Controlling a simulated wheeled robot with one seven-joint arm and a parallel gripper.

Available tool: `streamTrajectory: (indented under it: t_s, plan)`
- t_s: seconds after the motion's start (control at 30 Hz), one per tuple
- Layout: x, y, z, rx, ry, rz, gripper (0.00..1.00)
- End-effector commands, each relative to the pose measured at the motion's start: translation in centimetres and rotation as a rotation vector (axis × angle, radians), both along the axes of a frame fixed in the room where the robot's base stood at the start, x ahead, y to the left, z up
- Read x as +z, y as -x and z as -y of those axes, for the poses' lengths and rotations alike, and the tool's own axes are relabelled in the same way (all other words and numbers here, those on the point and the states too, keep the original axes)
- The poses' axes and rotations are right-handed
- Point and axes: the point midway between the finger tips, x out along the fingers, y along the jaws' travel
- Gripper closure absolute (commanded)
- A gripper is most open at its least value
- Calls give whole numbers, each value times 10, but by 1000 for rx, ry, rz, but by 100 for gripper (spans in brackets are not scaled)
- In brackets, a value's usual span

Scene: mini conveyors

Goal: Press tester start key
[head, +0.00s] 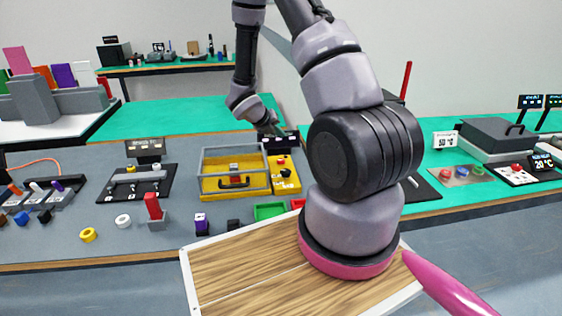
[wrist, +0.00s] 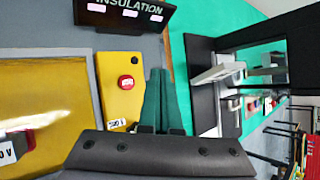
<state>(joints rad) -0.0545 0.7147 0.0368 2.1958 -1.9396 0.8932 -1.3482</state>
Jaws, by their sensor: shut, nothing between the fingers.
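The insulation tester is a yellow unit with a framed, clear-looking cover (head: 235,173) and a yellow key panel (head: 284,176) on its right side. In the wrist view this panel (wrist: 115,96) carries a round red button (wrist: 126,82) and a small black key (wrist: 133,128) beside a white label too small to read. A dark display reading INSULATION (wrist: 125,14) stands at the panel's far end. My gripper (wrist: 162,72) is shut and empty, its fingers just right of the panel in the wrist view. In the head view my gripper (head: 277,131) is above and behind the panel; its tips are hard to make out.
A black fixture (head: 138,183), a grey stand with a red lever (head: 154,211), a purple block (head: 201,224) and green (head: 270,211) and red trays surround the tester. A wooden-topped tray (head: 240,265) lies in front. A heater-like grey box (head: 497,137) stands at right.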

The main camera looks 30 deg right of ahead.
Motion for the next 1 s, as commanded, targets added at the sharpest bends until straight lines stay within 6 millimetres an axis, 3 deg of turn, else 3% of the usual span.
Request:
streamTrajectory:
  t_s: [0.53, 1.0]
  plan:
    - [-70, 0, -1, 1, -1, -3, 100]
    - [-80, 0, 0, 0, -1, 1, 100]
